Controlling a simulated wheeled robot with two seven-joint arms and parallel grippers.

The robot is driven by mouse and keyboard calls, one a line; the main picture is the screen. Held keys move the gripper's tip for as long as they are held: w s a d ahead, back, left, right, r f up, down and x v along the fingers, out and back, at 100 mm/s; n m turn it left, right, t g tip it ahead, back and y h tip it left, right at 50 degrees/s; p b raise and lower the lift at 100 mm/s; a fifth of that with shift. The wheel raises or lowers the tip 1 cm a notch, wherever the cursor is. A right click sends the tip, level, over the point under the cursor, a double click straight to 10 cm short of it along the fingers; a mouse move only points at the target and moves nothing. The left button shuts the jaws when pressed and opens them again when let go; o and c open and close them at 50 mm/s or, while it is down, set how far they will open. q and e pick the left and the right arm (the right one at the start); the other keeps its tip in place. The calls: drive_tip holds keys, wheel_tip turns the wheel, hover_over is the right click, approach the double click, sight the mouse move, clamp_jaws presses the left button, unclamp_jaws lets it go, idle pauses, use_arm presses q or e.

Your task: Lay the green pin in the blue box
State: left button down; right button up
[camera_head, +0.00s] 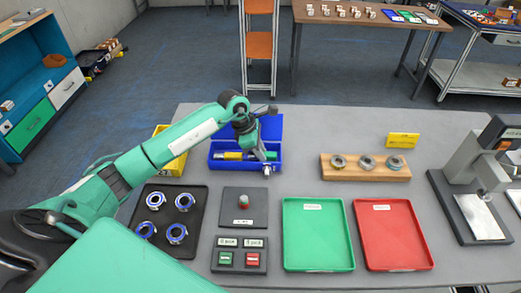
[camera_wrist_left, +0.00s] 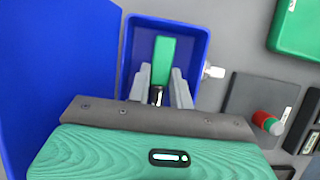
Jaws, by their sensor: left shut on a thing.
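The blue box (camera_head: 226,170) stands open on the grey table in the head view, its lid (camera_head: 271,127) raised. It also shows in the left wrist view (camera_wrist_left: 205,50), with the lid to the left. My left gripper (camera_head: 259,156) is at the box's right part. In the left wrist view its two fingers (camera_wrist_left: 160,88) are shut on the green pin (camera_wrist_left: 163,58), which is seen against the box's inside. Whether the pin touches the floor of the box is unclear. My right gripper is not in view.
A yellow bin (camera_head: 178,166) stands left of the box. A wooden ring holder (camera_head: 366,174) stands right.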

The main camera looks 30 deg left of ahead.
use_arm(q)
drive_tip(key=shift+f+b, duration=0.3)
drive_tip(key=shift+b, duration=0.05)
drive_tip(key=c, duration=1.3)
unclamp_jaws()
drive_tip(key=shift+o, duration=0.2)
drive_tip(key=shift+r+p, duration=0.4)
drive_tip(key=shift+r, duration=0.15)
drive_tip(key=b+v, duration=0.2)
drive_tip(key=v, duration=0.9)
drive_tip(key=shift+r+b, duration=0.3)
drive_tip(key=shift+b, duration=0.1)
